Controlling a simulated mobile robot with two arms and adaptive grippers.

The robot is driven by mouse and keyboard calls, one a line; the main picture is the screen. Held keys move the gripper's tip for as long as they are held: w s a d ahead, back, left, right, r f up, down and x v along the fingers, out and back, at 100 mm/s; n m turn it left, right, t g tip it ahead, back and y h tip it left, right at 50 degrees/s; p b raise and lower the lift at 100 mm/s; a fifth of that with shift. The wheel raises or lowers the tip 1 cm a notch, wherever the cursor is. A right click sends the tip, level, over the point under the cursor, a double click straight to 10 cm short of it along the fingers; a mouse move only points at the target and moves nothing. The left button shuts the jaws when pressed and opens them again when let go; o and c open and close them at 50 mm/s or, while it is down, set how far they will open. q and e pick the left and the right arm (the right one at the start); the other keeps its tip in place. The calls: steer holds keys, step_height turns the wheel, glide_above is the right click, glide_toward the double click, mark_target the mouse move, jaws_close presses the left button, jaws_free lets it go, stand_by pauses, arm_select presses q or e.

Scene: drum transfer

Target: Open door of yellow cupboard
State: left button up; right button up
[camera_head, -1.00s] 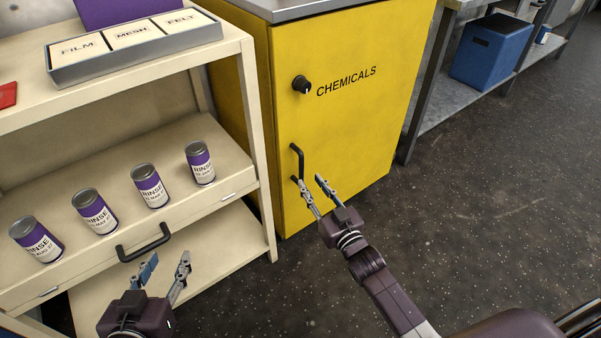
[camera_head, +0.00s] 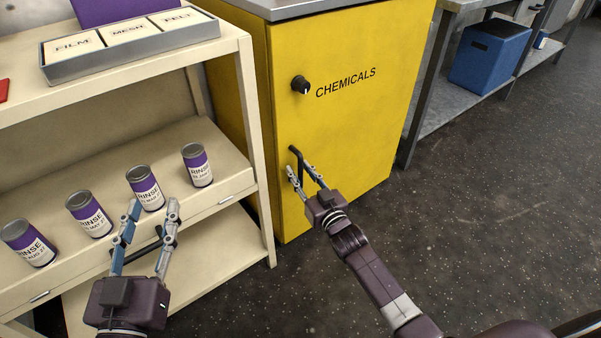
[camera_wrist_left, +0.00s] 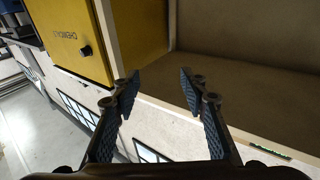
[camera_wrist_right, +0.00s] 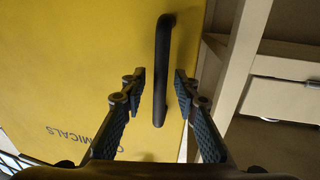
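The yellow cupboard (camera_head: 345,120) stands at the centre, its door shut and marked CHEMICALS. It has a black knob (camera_head: 300,84) and, lower down, a black bar handle (camera_head: 298,158) near the door's left edge. My right gripper (camera_head: 301,172) is at the handle; in the right wrist view the handle (camera_wrist_right: 161,70) lies between its open fingers (camera_wrist_right: 160,85), with gaps showing on both sides. My left gripper (camera_head: 151,208) is open and empty in front of the cream drawer unit. The left wrist view also shows the cupboard (camera_wrist_left: 75,35) and its knob (camera_wrist_left: 87,50).
The cream unit (camera_head: 255,150) stands close left of the cupboard, holding several purple RINSE cans (camera_head: 197,165) and a grey tray (camera_head: 130,48) on top. A blue box (camera_head: 490,55) sits on a shelf at right. The floor (camera_head: 480,200) before the cupboard is clear.

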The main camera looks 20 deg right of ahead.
steer(key=shift+c, duration=0.3)
jaws_close()
